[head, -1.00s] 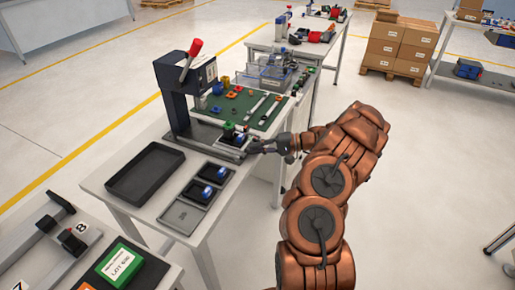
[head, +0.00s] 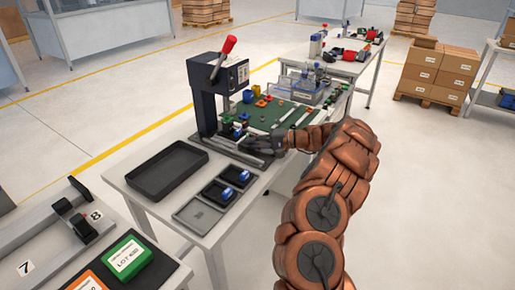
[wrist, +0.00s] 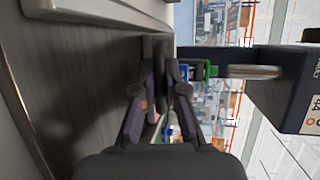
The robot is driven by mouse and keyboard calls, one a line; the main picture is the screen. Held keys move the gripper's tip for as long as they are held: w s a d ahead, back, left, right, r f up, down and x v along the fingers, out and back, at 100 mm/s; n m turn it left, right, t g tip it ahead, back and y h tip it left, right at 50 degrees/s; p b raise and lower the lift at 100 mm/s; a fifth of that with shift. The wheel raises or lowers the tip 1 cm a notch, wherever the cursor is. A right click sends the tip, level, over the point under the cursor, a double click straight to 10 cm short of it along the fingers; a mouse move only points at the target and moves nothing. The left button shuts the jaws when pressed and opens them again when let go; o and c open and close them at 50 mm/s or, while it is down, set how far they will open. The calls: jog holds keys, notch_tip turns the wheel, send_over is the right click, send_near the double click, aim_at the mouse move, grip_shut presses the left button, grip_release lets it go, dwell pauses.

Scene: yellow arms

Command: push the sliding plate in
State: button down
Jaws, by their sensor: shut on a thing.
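A dark bench press (head: 206,96) with a red-tipped lever stands on the white table. Its sliding plate (head: 232,149) lies low at the press base and carries a small part with blue and green on it; that part also shows in the wrist view (wrist: 188,72). My gripper (head: 262,146) is at the plate's near right end, low beside the press base. In the wrist view my gripper's fingers (wrist: 163,75) are close together, shut on the plate's end. The exact piece between the fingertips is mostly hidden.
An empty black tray (head: 152,172) and small trays with blue parts (head: 222,190) lie left of and in front of the press. A green mat (head: 270,113) with loose parts lies behind my gripper. A side bench (head: 60,235) stands at lower left.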

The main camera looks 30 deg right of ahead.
jog(key=shift+w+r, duration=0.1)
jog(key=c, duration=1.2)
grip_release()
jog(key=shift+w+a, duration=0.1)
jog(key=shift+a, duration=0.05)
jog(key=shift+v, duration=4.05)
